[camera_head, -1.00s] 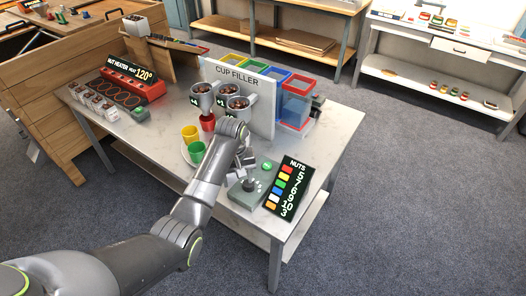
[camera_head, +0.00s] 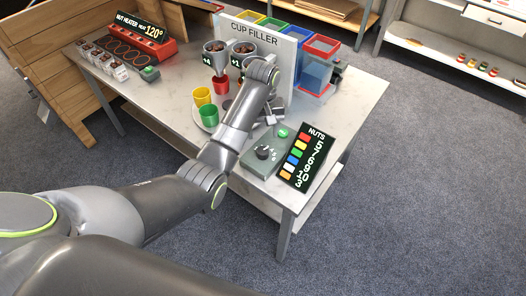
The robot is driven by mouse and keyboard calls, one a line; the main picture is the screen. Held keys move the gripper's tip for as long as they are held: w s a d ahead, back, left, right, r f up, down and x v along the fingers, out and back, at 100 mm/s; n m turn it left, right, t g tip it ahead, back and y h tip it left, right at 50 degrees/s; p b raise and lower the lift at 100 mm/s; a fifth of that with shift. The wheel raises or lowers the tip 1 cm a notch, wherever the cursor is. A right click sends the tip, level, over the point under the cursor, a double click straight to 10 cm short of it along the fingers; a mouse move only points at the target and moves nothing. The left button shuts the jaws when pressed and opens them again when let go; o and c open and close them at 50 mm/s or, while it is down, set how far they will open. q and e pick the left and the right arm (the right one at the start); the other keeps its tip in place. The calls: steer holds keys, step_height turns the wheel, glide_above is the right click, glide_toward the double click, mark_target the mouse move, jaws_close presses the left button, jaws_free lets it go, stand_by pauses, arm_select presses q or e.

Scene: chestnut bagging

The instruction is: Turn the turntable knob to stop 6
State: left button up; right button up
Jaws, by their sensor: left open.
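The turntable knob (camera_head: 263,152) is a dark round dial on a grey-green control box (camera_head: 258,165) at the table's front, with small white marks beside it. The mark it points to is too small to read. My left gripper (camera_head: 272,118) is open, just behind and above the box, apart from the knob. The turntable (camera_head: 197,118) stands left of it, partly hidden by my arm. It bears a yellow cup (camera_head: 202,97), a green cup (camera_head: 209,116) and a red cup (camera_head: 220,84). My right gripper is out of view.
A green button (camera_head: 282,133) is on the box. The NUTS board (camera_head: 306,157) stands close at its right. The CUP FILLER panel (camera_head: 283,50) with hoppers (camera_head: 216,58) rises behind my gripper. The nut heater (camera_head: 140,50) is at the back left.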

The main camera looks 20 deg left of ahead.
mark_target(263, 150)
arm_select(q)
step_height(263, 150, down, 8)
steer(key=shift+r, duration=0.1)
steer(key=shift+f, duration=0.55)
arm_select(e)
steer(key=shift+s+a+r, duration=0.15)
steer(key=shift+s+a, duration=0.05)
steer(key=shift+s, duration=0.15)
arm_select(q)
steer(key=shift+c, duration=0.5)
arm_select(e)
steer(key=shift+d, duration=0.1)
